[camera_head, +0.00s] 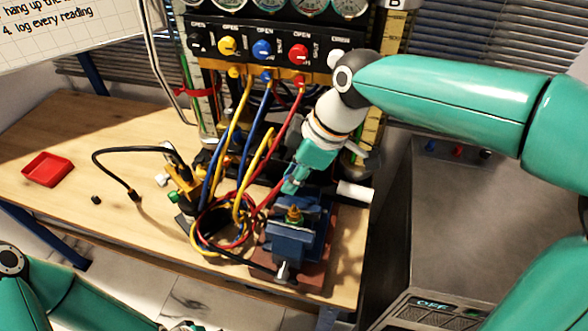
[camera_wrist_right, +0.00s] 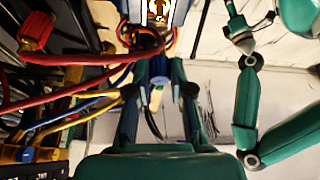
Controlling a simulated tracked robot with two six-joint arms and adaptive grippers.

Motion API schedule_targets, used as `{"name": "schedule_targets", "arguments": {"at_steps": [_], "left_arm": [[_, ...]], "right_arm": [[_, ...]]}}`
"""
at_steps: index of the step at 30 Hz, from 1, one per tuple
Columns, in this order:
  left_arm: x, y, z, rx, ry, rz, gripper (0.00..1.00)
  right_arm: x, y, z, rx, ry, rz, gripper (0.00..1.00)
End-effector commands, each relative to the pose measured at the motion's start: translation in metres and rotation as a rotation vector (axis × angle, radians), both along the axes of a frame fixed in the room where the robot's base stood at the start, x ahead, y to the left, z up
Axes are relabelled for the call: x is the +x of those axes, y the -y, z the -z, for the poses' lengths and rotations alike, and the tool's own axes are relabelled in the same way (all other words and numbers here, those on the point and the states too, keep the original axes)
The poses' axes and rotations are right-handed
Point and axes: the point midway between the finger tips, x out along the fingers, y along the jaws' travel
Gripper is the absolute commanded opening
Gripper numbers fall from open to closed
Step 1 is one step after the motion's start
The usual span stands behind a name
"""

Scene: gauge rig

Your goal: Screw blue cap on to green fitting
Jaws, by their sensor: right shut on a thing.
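My right gripper (camera_head: 290,186) is shut on the blue cap, just above the vise. In the right wrist view the blue cap (camera_wrist_right: 157,74) sits between the two fingertips (camera_wrist_right: 158,88). The green fitting (camera_head: 294,217), with a brass top, stands upright in the blue vise (camera_head: 292,245), close below my fingertips. Its brass part (camera_wrist_right: 158,10) shows at the top of the wrist view, apart from the cap. My left arm is low at the left of the head view. Only a sliver of what may be its gripper shows at the bottom edge, too little to read.
Yellow, blue and red hoses (camera_head: 235,205) hang from the gauge panel (camera_head: 265,52) and coil left of the vise. A red tray (camera_head: 48,169) and a small black part (camera_head: 96,199) lie on the wooden table (camera_head: 65,208). The table's left side is mostly clear.

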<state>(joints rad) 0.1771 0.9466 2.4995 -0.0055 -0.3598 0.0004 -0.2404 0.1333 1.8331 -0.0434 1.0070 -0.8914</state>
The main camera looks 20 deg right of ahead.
Motion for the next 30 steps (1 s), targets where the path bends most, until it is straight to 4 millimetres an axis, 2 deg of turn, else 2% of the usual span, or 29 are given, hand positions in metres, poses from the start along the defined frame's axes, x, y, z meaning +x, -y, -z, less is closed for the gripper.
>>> {"name": "schedule_targets", "arguments": {"at_steps": [7, 24, 30], "left_arm": [[0.0, 0.0, 0.004, 0.0, 0.001, 0.001, 0.54], [0.0, 0.0, 0.043, 0.0, 0.001, 0.001, 0.54], [0.0, 0.0, 0.048, 0.0, 0.001, 0.0, 0.54]], "right_arm": [[-0.001, 0.007, 0.001, 0.013, -0.002, -0.011, 0.05], [-0.001, 0.003, 0.046, 0.013, -0.001, -0.019, 0.05], [0.0, 0.003, 0.052, 0.013, -0.001, -0.021, 0.05]]}}
